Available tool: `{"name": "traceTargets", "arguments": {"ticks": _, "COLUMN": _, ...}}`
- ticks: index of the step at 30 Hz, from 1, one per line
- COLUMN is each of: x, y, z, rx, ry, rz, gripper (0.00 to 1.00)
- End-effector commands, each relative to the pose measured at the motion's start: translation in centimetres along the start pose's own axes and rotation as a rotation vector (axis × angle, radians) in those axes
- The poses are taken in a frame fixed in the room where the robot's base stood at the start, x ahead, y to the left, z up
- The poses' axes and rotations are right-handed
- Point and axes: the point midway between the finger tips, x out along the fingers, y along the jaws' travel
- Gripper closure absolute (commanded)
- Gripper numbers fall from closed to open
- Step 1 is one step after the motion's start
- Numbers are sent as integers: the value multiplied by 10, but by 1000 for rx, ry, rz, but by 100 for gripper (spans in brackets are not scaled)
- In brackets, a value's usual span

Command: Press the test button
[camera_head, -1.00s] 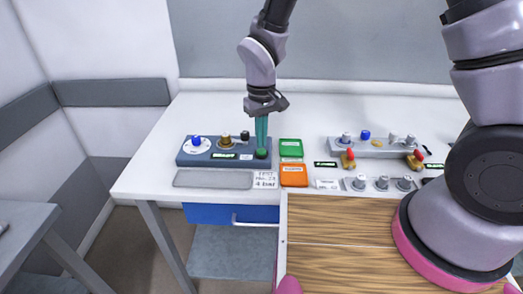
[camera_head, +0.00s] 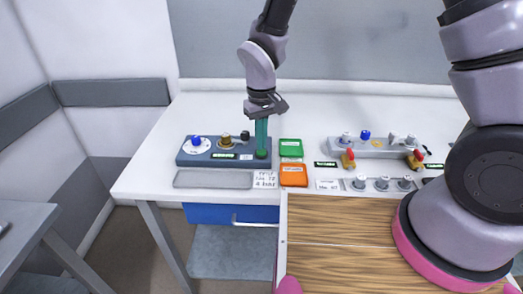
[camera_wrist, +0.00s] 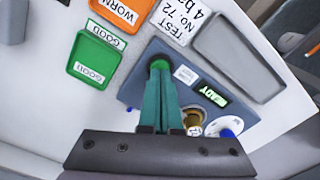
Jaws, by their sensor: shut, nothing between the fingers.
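The blue-grey test panel (camera_head: 187,160) stands at the left of the white bench. Its green button (camera_head: 262,154) is at the panel's right end, and it also shows in the wrist view (camera_wrist: 157,64). My gripper (camera_head: 261,147) points straight down with its teal fingers together and empty. The fingertips (camera_wrist: 161,74) are right at the top of the green button and partly hide it. I cannot tell whether they touch it or whether it is pressed in. The panel's display (camera_wrist: 213,96) is lit green and appears to read "READY".
A white dial with a blue knob (camera_head: 196,141) and a brass fitting (camera_head: 225,141) stand on the panel. A grey tray (camera_head: 213,179), a green tray (camera_head: 291,147) and an orange tray (camera_head: 294,175) are close by. Fittings and red-topped parts (camera_head: 348,155) stand further right.

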Motion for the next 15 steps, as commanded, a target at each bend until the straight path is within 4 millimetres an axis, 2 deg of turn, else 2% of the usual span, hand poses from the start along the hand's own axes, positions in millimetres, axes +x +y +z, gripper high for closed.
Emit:
{"name": "traceTargets", "arguments": {"ticks": 7, "x": 13, "y": 0, "z": 0, "rx": 0, "ry": -1, "rz": 0, "gripper": 100}}
{"name": "traceTargets", "arguments": {"ticks": 15, "x": 11, "y": 0, "z": 0, "rx": 0, "ry": 0, "rz": 0, "gripper": 100}}
